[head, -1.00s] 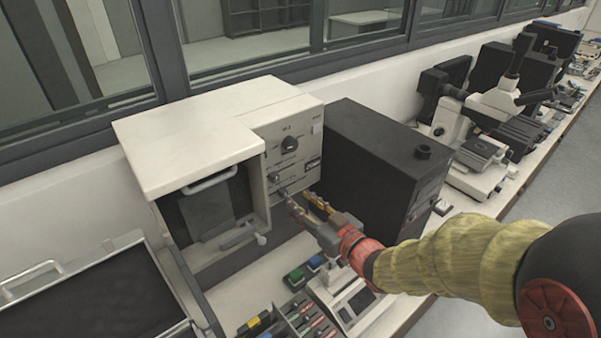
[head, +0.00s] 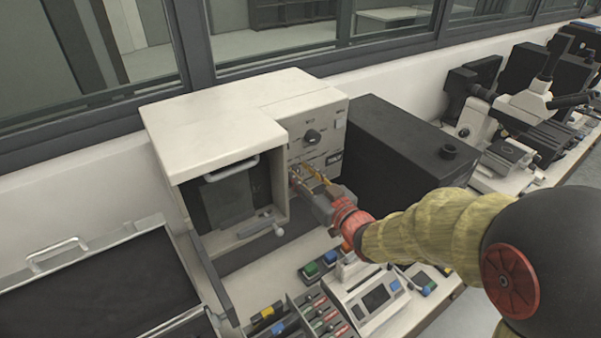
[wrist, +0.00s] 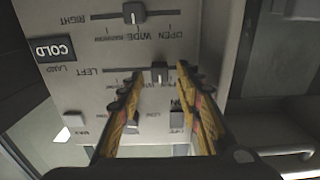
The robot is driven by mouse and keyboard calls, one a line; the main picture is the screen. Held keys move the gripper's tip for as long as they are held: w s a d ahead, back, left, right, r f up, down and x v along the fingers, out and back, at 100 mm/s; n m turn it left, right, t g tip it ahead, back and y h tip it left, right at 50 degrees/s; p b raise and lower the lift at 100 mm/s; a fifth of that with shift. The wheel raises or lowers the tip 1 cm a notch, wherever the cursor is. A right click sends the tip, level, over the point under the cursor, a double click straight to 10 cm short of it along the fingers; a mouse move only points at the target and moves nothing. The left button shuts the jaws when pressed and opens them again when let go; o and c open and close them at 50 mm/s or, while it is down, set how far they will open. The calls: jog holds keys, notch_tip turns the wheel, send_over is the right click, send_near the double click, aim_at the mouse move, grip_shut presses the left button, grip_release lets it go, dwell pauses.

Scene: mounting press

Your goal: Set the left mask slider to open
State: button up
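The left mask slider (wrist: 159,73) is a small knob on a dark horizontal track on the press's control panel, seen upside down in the wrist view. Its knob is right of the track's middle there; the scale below it is partly hidden by the fingers, so its exact mark cannot be read. My gripper (wrist: 158,72) is open, one yellow, dark-tipped finger on each side of the knob, with gaps to both. In the head view my gripper (head: 303,176) is at the panel of the white mounting press (head: 215,112) and hides the slider.
The right slider (wrist: 134,13) is just above in the wrist view, with a COLD lamp (wrist: 54,49) at left and several pale buttons below. A black box (head: 410,140) stands close to the right of the press. A keypad device (head: 370,298) stands below my arm.

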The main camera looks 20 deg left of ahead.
jog(key=shift+c, duration=0.2)
jog(key=c, duration=0.8)
grip_shut()
